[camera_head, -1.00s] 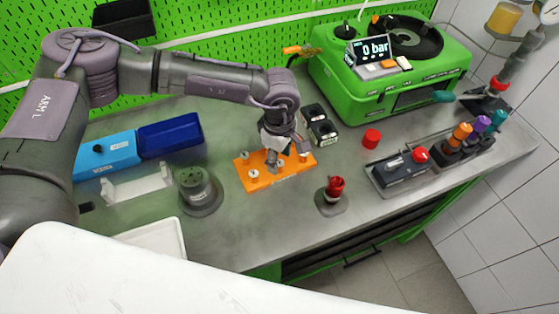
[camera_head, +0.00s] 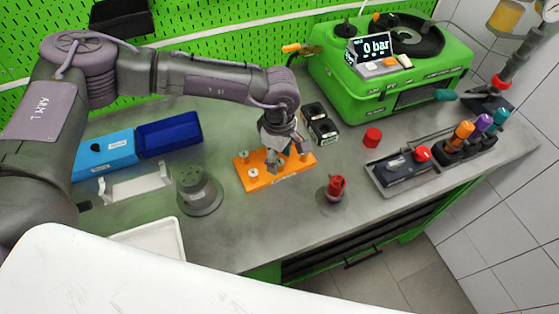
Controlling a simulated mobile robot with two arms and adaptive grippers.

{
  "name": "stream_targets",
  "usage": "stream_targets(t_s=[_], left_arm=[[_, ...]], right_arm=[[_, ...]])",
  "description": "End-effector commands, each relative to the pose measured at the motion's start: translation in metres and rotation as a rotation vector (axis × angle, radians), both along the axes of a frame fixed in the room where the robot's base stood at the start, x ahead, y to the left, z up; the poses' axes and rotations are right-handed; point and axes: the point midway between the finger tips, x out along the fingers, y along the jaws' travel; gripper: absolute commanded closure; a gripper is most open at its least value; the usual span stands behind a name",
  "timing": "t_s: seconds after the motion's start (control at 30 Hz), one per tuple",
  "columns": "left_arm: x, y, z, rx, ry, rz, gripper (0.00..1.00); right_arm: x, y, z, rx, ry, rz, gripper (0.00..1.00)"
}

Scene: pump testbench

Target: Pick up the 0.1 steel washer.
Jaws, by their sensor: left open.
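An orange block (camera_head: 285,176) lies on the grey bench with several small metal parts standing on it. One small pale part (camera_head: 252,173) is at its front left; the parts are too small to tell which is the 0.1 steel washer. My left gripper (camera_head: 281,157) points down over the middle of the block, with its fingers apart. It hides some of the block's back part. I cannot tell whether the fingers touch anything. My right gripper does not show.
A dark round fixture (camera_head: 199,190) stands left of the block. A red-topped fitting (camera_head: 336,188) stands to the right. A black two-part box (camera_head: 319,124) is close behind. The green testbench unit (camera_head: 385,75) shows 0 bar. The bench (camera_head: 240,228) in front is clear.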

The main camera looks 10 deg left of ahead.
Motion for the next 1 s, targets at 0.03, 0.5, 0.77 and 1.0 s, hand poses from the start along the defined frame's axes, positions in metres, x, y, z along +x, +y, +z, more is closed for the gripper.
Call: stream_targets(t_s=[0.03, 0.5, 0.77, 1.0], left_arm=[[0.000, 0.000, 0.000, 0.000, 0.000, 0.000, 0.46], [0.000, 0.000, 0.000, 0.000, 0.000, 0.000, 0.91], [0.000, 0.000, 0.003, -0.001, -0.001, 0.000, 0.91], [0.001, 0.000, 0.018, -0.002, -0.004, 0.000, 0.91]], right_arm=[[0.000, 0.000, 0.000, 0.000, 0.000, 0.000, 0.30], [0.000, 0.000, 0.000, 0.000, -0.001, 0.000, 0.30], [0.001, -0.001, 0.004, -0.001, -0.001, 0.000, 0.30], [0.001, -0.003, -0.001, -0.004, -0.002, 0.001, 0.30]])
